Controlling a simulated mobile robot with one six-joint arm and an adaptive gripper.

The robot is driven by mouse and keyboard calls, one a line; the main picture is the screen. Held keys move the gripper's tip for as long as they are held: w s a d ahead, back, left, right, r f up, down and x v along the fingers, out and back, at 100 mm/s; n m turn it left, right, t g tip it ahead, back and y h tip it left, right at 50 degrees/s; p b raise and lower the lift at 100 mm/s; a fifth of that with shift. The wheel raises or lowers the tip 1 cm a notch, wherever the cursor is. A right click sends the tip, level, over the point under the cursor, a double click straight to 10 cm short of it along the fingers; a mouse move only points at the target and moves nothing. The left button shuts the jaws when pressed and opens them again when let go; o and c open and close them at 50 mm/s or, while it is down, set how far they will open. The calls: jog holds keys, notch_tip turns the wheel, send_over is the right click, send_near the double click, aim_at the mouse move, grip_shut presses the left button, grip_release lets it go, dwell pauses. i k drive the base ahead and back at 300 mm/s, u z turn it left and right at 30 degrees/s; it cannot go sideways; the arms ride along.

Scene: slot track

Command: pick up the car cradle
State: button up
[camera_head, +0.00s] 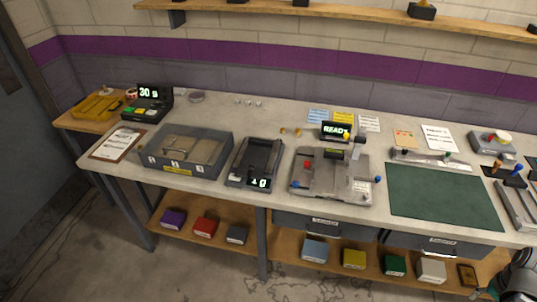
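No object here is plainly marked as the car cradle. A yellow, open-framed holder (97,105) lies on the wooden surface at the far left end of the bench and is the most cradle-like shape. A dark grey trough-shaped device (257,160) with a small lit display stands left of the bench's middle and could also be a cradle; I cannot tell which. My gripper's fingers are not visible. A dark rounded part at the lower right edge seems to belong to my arm, well away from both.
Several coloured boxes sit on the lower shelf (287,250).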

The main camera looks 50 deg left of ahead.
aim_at(256, 156)
jog(key=z, duration=0.35)
jog(key=k, duration=1.35)
jog(key=u, duration=1.1)
jog(key=i, duration=0.85)
